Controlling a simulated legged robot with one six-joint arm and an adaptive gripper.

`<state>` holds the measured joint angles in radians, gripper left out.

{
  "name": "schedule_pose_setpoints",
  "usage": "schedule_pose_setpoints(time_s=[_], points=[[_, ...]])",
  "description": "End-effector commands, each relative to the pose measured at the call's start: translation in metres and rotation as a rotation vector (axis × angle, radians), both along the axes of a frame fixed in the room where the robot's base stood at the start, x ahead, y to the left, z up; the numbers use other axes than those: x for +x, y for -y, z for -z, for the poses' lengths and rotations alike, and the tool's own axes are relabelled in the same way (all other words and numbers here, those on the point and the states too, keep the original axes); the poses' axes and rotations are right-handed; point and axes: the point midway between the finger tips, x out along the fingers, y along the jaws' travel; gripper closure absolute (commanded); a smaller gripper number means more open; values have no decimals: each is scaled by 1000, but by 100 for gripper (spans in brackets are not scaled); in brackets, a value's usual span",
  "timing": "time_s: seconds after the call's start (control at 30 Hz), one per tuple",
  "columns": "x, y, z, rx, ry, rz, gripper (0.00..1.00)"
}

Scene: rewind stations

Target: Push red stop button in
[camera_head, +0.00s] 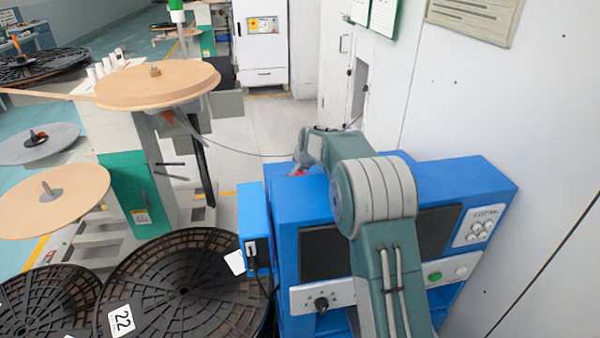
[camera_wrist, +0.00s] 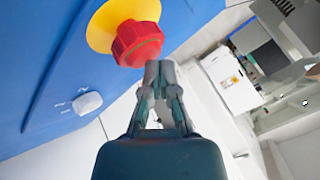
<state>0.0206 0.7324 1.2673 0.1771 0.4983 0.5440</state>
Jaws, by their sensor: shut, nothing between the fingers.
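The red stop button (camera_wrist: 137,43) with its yellow base (camera_wrist: 112,18) is on the blue panel (camera_wrist: 60,50) in the wrist view. My gripper (camera_wrist: 160,68) is shut and empty, with its fingertips just below and right of the red button, touching or nearly touching it; I cannot tell which. In the head view my arm reaches over the blue machine (camera_head: 285,215), and a small red part, likely the stop button (camera_head: 299,172), shows at its far top edge beside the arm's end. The gripper is mostly hidden there.
A white knob (camera_wrist: 87,103) sits on the panel below the button. A green button (camera_head: 435,276) and a black knob (camera_head: 321,303) are on the machine's near side. Black reels (camera_head: 190,285) lie at left. A white wall (camera_head: 560,130) stands close at right.

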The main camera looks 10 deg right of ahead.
Motion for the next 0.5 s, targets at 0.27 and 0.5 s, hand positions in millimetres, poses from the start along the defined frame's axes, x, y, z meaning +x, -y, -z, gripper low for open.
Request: schedule_pose_setpoints(time_s=[0.27, 0.5], points=[[2, 0, -12, -1, 4, 0, 100], [2, 0, -14, -1, 5, 0, 100]])
